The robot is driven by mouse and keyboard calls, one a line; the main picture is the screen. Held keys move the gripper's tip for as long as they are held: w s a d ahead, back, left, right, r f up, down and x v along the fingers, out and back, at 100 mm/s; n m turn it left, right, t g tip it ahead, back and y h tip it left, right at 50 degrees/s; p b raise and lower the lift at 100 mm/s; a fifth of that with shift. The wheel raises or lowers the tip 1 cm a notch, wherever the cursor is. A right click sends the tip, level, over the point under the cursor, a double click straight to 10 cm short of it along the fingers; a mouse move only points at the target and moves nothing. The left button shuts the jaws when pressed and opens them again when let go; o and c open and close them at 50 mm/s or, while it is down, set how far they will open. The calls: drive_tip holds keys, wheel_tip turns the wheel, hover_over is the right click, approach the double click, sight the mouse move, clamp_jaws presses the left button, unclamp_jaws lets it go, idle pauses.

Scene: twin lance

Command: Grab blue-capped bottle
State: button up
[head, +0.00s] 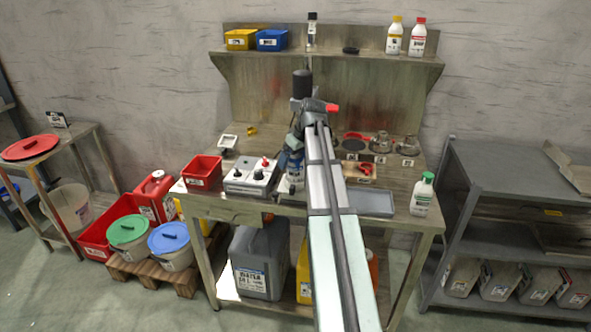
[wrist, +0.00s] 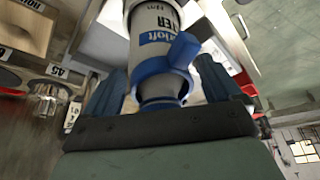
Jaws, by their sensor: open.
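The blue-capped bottle (wrist: 152,22) has a white body with a printed label and a blue cap with a side spout. In the wrist view its cap end lies between the two fingers of my gripper (wrist: 162,88). The fingers stand apart on either side of the cap, and a gap shows beside it, so it is not gripped. In the head view my gripper (head: 292,160) is low over the workbench (head: 395,185). Only a small white part of the bottle (head: 291,183) shows below it, and my arm hides much of that area.
A grey control box (head: 251,176) with knobs and a red bin (head: 203,172) stand left of the gripper. A grey tray (head: 370,202) and a green-capped bottle (head: 422,194) are at the right. The shelf (head: 350,56) above holds bins and bottles.

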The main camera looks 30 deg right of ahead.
drive_tip(key=c, duration=1.2)
drive_tip(key=shift+c, duration=0.5)
drive_tip(key=shift+r, duration=0.15)
